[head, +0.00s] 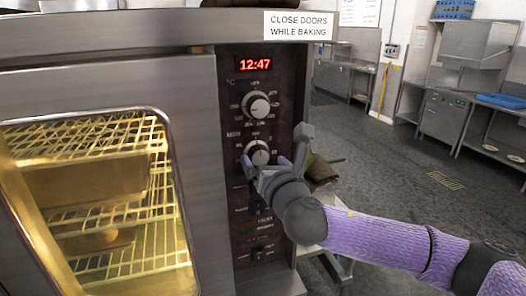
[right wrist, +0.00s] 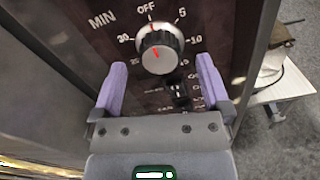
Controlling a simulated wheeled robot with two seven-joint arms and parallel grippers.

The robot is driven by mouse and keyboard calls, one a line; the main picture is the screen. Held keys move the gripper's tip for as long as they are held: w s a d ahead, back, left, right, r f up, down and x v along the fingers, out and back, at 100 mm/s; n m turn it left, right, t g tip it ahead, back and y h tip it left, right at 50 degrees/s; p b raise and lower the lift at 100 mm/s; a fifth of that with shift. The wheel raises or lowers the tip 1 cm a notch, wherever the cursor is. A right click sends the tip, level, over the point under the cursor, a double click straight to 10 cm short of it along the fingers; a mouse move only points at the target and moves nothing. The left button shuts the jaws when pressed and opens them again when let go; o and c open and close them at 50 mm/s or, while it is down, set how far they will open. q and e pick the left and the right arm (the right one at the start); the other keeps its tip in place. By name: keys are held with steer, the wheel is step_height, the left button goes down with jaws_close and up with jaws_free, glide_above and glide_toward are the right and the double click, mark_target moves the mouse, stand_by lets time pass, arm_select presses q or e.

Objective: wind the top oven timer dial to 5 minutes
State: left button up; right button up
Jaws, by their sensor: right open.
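The timer dial (head: 258,153) is the lower of two round knobs on the oven's dark control panel. In the right wrist view the same timer dial (right wrist: 160,52) is silver and black, on a scale marked MIN, with OFF at the top and 5 to its right. Its red pointer line points up and slightly left, about at OFF. My right gripper (head: 265,167) is in front of the dial. Its purple fingers are open, one on each side and apart from the knob, as the right wrist view (right wrist: 161,66) shows. My left gripper is not in view.
A temperature knob (head: 257,105) sits above the timer dial, under a red clock display (head: 254,64) reading 12:47. A small black switch (right wrist: 178,92) is just below the dial. The lit oven door (head: 98,190) is at left. Open floor (head: 400,165) lies at right.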

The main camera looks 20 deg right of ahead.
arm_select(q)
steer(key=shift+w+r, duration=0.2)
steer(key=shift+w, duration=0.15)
arm_select(e)
steer(key=shift+w, duration=1)
steer(key=shift+w, duration=0.1)
steer(key=c, duration=1.3)
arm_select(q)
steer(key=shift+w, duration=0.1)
arm_select(e)
steer(key=m+p, duration=0.1)
steer(key=m, duration=0.3)
steer(key=shift+f+m, duration=0.1)
steer(key=shift+m, duration=0.3)
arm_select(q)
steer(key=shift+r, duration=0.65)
arm_select(e)
steer(key=shift+m, duration=2.5)
steer(key=shift+d, duration=0.1)
